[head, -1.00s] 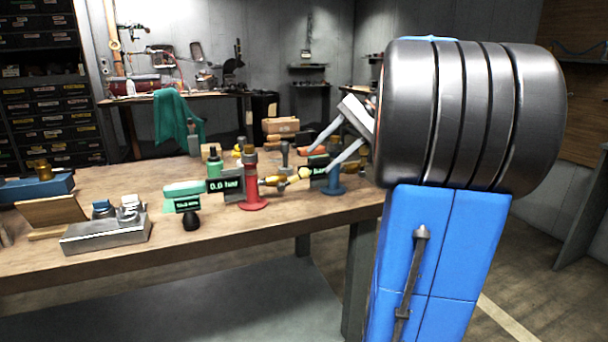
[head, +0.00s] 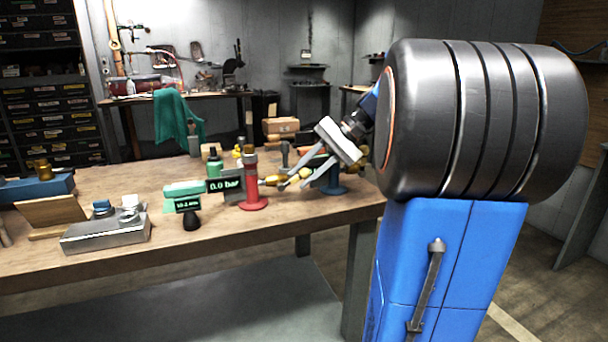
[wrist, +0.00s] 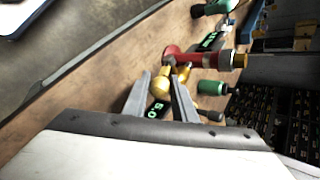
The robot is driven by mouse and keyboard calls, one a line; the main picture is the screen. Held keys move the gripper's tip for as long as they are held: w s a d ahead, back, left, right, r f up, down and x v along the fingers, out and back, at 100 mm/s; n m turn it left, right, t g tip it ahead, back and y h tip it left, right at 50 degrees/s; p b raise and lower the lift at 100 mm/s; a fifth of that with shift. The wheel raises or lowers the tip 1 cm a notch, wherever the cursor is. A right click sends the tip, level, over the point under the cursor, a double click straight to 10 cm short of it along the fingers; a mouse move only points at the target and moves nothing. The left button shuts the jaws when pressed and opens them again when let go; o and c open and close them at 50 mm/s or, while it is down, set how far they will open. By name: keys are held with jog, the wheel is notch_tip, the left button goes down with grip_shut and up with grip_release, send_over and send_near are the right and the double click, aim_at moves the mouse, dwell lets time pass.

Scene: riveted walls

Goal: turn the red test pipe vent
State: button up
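The red test pipe (head: 252,182) stands upright on a round red base on the workbench, with a brass top. Brass fittings (head: 273,181) stick out from its right side. My gripper (head: 286,177) is open and reaches down-left toward these fittings. In the wrist view the red pipe (wrist: 200,57) lies sideways beyond my gripper (wrist: 162,80). A rounded brass knob (wrist: 160,84) shows between the spread fingertips. I cannot tell whether either finger touches it. A display beside the red pipe (head: 224,185) reads 0.0 bar.
A blue pipe (head: 330,181) stands just right, partly hidden by my gripper. A green bottle (head: 214,163) stands behind the display. A smaller green-lit display (head: 188,205) and a metal block (head: 105,236) are to the left. The bench front (head: 230,240) is bare.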

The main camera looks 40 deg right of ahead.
grip_shut()
jog(key=shift+r, duration=0.1)
jog(key=h, duration=0.1)
jog(key=a+r+h, duration=0.1)
jog(key=h, duration=0.1)
jog(key=shift+w+a+r+g, duration=0.1)
jog(key=shift+w+r+g, duration=0.05)
jog(key=shift+r+g, duration=0.2)
jog(key=h, duration=0.1)
jog(key=a+h, duration=0.1)
jog(key=r+g+h, duration=0.1)
jog(key=shift+w+a+r+n, duration=0.1)
jog(key=shift+w+a+n, duration=0.1)
jog(key=shift+a+n, duration=0.1)
jog(key=h, duration=0.1)
jog(key=a+g+h, duration=0.1)
jog(key=h, duration=0.1)
jog(key=shift+w+a+r, duration=0.2)
jog(key=shift+a+r, duration=0.1)
jog(key=shift+r, duration=0.05)
jog(key=shift+w+a+r+n+g+h, duration=0.1)
jog(key=shift+a+n+g+h, duration=0.1)
jog(key=shift+a+h, duration=0.4)
jog(key=shift+w+a+n+g+h, duration=0.1)
jog(key=shift+a+g+h, duration=0.05)
jog(key=shift+h, duration=0.75)
